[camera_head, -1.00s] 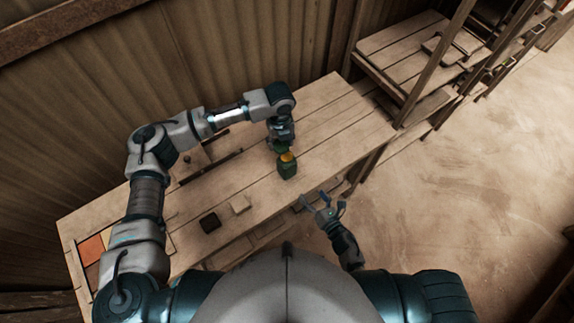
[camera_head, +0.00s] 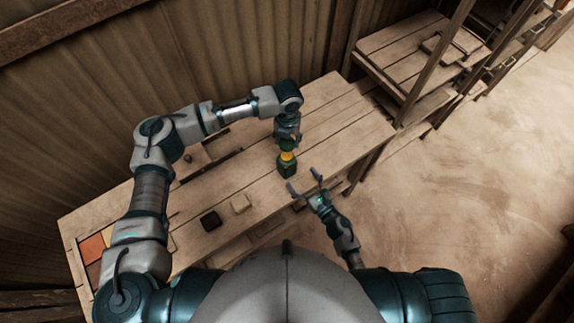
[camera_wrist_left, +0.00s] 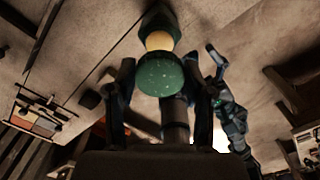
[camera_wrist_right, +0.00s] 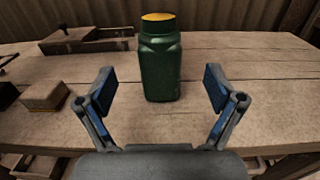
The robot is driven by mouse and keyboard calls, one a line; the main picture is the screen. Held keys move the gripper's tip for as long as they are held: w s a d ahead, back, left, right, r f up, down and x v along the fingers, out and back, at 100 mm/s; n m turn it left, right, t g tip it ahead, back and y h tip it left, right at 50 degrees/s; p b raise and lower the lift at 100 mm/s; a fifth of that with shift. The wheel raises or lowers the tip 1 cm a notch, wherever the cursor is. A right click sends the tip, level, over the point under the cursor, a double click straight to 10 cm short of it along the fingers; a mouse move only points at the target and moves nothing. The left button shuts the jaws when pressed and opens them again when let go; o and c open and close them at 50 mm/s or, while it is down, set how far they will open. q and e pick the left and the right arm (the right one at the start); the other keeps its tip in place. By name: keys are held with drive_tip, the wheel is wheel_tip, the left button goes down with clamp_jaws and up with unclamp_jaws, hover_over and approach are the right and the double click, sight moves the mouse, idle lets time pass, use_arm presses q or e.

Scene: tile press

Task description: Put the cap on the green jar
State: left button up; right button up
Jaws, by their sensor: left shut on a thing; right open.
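The green jar (camera_head: 287,170) stands upright on the workbench. Its yellow mouth shows on top, uncovered. My left gripper (camera_head: 288,141) is above the jar, shut on the green cap (camera_wrist_left: 160,75). In the left wrist view the cap lies between the fingers, and the yellow mouth (camera_wrist_left: 159,40) shows just past it; they look apart. My right gripper (camera_head: 304,181) is open and empty at the bench's front edge, beside the jar. In the right wrist view the jar (camera_wrist_right: 161,68) stands ahead, between the lines of the two fingers, and is not gripped.
A dark block (camera_head: 210,221) and a pale block (camera_head: 240,203) lie on the workbench (camera_head: 345,120) left of the jar. A tray with coloured tiles (camera_head: 92,248) is at the far left end. The bench right of the jar is clear.

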sight(291, 166)
drive_tip(key=x, duration=0.9)
drive_tip(key=shift+a, duration=0.1)
clamp_jaws()
use_arm(q)
drive_tip(key=shift+f, duration=2.45)
drive_tip(key=shift+f, duration=0.1)
use_arm(e)
drive_tip(key=shift+f, duration=0.1)
use_arm(q)
drive_tip(key=shift+a+f, duration=0.1)
drive_tip(key=shift+f, duration=0.7)
drive_tip(key=shift+f, duration=0.55)
